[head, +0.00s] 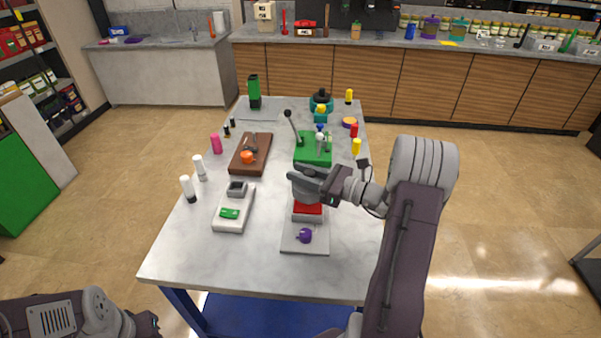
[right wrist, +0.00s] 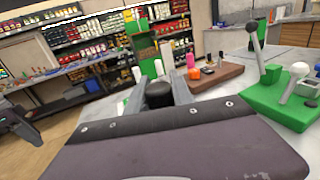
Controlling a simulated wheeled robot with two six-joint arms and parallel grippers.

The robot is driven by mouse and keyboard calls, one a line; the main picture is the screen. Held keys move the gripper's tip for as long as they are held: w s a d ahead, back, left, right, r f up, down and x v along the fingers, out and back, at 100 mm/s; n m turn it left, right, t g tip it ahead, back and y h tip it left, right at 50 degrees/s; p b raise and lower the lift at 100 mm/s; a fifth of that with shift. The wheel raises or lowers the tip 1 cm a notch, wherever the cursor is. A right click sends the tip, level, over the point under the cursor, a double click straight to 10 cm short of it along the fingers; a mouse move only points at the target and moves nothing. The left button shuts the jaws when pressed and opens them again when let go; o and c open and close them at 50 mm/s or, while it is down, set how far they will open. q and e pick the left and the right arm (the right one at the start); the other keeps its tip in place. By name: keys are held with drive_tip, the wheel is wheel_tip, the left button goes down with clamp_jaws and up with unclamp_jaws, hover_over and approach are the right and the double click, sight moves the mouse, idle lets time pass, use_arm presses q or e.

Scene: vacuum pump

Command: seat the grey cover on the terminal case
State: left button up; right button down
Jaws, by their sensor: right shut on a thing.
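My right gripper (head: 305,178) is above the right side of the table, shut on a dark round knob (right wrist: 158,95) seen between its fingers in the right wrist view. The knob appears to belong to the grey cover, which is mostly hidden by the fingers. Directly below is the terminal case (head: 308,217), a light grey box with a red top part, on a light grey plate (head: 292,245). I cannot tell whether the cover touches the case. My left gripper (head: 150,322) is at the lower left edge, off the table; its fingers do not show clearly.
A purple knob (head: 304,236) is on the plate in front of the case. A green fixture (head: 312,148) with levers stands behind my right gripper. A white tray (head: 233,222) with a grey holder (head: 237,188) and a brown board (head: 245,165) are at left. The table's front is clear.

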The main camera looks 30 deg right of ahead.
drive_tip(key=shift+f, duration=0.25)
idle(0.3)
drive_tip(key=shift+f+b, duration=0.75)
drive_tip(key=shift+f, duration=0.1)
drive_tip(key=shift+f, duration=0.15)
drive_tip(key=shift+f+b, duration=0.35)
drive_tip(key=shift+f, duration=0.05)
drive_tip(key=shift+f, duration=0.2)
idle(0.5)
drive_tip(key=c, duration=1)
unclamp_jaws()
drive_tip(key=shift+c, duration=0.2)
